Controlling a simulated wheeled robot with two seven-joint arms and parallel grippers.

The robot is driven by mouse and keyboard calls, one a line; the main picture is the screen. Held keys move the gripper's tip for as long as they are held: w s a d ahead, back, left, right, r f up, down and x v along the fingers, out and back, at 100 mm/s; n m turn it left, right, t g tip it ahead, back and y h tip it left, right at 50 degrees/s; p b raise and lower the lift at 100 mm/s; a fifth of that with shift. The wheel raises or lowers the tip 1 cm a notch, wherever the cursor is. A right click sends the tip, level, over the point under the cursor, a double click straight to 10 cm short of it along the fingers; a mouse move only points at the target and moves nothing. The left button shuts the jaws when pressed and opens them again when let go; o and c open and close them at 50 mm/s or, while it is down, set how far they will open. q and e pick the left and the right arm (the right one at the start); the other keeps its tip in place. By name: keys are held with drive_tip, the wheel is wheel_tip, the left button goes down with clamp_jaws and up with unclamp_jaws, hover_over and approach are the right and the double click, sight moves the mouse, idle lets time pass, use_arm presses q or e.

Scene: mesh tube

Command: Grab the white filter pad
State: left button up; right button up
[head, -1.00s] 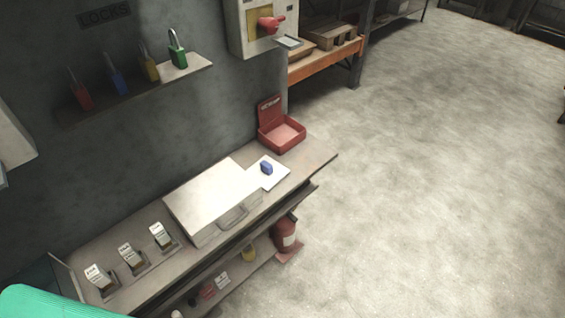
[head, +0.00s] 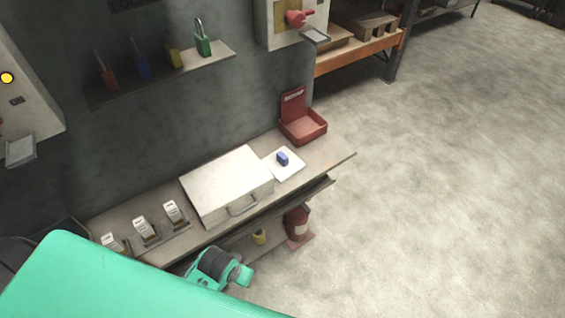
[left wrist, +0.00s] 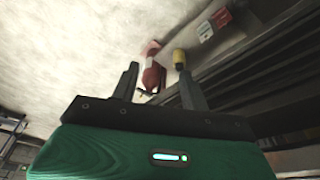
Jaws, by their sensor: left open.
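A flat white square (head: 292,172) lies on the bench to the right of a white case, with a small blue block (head: 282,158) on top of it. It is the only thing resembling a white pad, though I cannot tell its material. My left gripper (left wrist: 158,69) is open and empty in the left wrist view, its two fingers apart. Its fingers point toward the red extinguisher (left wrist: 153,77) and a yellow item (left wrist: 179,58) by the lower shelf, with space between. In the head view my green left arm covers the lower left, and its fingers are not visible. My right gripper is not in view.
The white case (head: 225,184) fills the bench middle. An open red box (head: 303,128) stands at the far end. Several labelled holders (head: 146,229) are at the near end. A shelf with padlocks (head: 203,44) hangs above. The floor at right is clear.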

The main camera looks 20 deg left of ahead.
use_arm(q)
drive_tip(key=w+d+r+n+h, duration=0.1)
drive_tip(key=w+d+r, duration=0.1)
drive_tip(key=r, duration=0.3)
drive_tip(key=w+d+r, duration=0.2)
drive_tip(key=w+r, duration=0.1)
drive_tip(key=r, duration=0.2)
drive_tip(key=w+d+r+n+g+h, duration=0.1)
drive_tip(key=w+d+r+n, duration=0.15)
drive_tip(key=w, duration=0.25)
drive_tip(key=w+d+r+n, duration=0.1)
drive_tip(key=w+d+r, duration=0.15)
drive_tip(key=w, duration=0.25)
wheel_tip(320, 180, up, 11)
drive_tip(key=n+g+y, duration=0.2)
drive_tip(key=n+y, duration=0.1)
drive_tip(key=n, duration=0.6)
hover_over(286, 158)
wheel_tip(286, 158, down, 8)
drive_tip(key=shift+s+p, duration=0.1)
drive_tip(key=shift+p, duration=1)
drive_tip(key=shift+f+p, duration=0.7)
drive_tip(key=shift+f, duration=2)
clamp_jaws()
drive_tip(key=shift+r, duration=0.1)
